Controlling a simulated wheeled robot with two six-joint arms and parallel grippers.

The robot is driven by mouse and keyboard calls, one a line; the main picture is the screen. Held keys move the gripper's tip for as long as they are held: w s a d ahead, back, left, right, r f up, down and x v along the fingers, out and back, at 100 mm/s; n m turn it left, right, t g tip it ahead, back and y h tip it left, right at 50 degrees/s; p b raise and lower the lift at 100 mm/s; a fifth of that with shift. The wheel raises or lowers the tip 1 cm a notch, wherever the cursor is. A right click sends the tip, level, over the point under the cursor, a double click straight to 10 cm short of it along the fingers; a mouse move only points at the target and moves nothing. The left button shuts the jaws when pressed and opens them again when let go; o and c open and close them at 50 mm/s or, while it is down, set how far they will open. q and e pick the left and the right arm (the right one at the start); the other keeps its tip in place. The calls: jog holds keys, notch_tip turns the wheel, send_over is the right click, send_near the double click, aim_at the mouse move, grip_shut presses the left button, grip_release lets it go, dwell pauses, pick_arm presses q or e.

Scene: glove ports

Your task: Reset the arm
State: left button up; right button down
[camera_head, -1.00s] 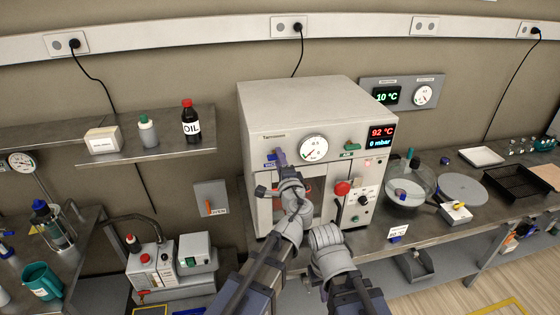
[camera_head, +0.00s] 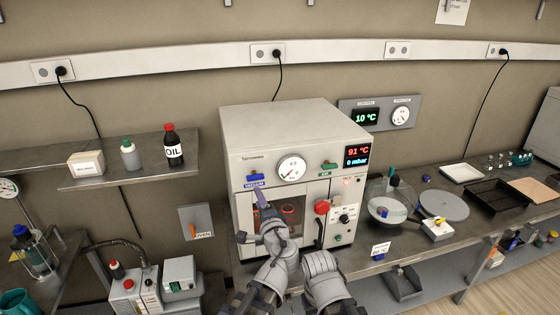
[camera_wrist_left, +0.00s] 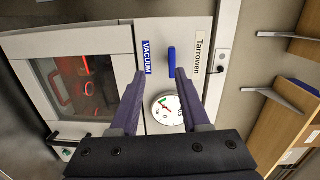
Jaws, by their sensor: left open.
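My left gripper (camera_head: 261,200) is in front of the upper left of the vacuum oven (camera_head: 280,120), just below the blue vacuum valve handle (camera_head: 253,177). In the left wrist view, my left gripper (camera_wrist_left: 160,74) is open, with its two purple fingers apart and nothing between their tips. The blue handle (camera_wrist_left: 171,61) shows beyond the fingertips, lying parallel to the VACUUM label (camera_wrist_left: 147,57). I cannot tell the exact gap. A grey joint and arm link of mine show at the bottom centre. My right gripper is not seen.
The oven door window (camera_wrist_left: 82,80) is closed beside the fingers. The oven front carries a dial gauge (camera_head: 292,169), a green air handle (camera_head: 329,166) and a red knob (camera_head: 322,207). A glass desiccator (camera_head: 385,205) stands to the right. A shelf (camera_head: 110,180) with bottles is at left.

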pick_arm(q)
jog(key=s+a+f+n+g+b, duration=0.1)
jog(key=s+f+n+g, duration=0.35)
jog(key=f, duration=0.35)
jog(key=s+a+f+n+g+b, duration=0.1)
jog(key=s+f+n+g, duration=0.2)
jog(key=s+f+g, duration=0.35)
jog(key=s+d+f+n+g+h+b, duration=0.1)
jog(key=s+d+f+g+h, duration=0.4)
jog(key=s+d+f, duration=0.3)
jog(key=s+f, duration=0.2)
jog(key=s, duration=0.2)
jog(key=shift+d+h+b, duration=0.15)
jog(key=shift+h+b, duration=0.15)
jog(key=shift+n, duration=0.25)
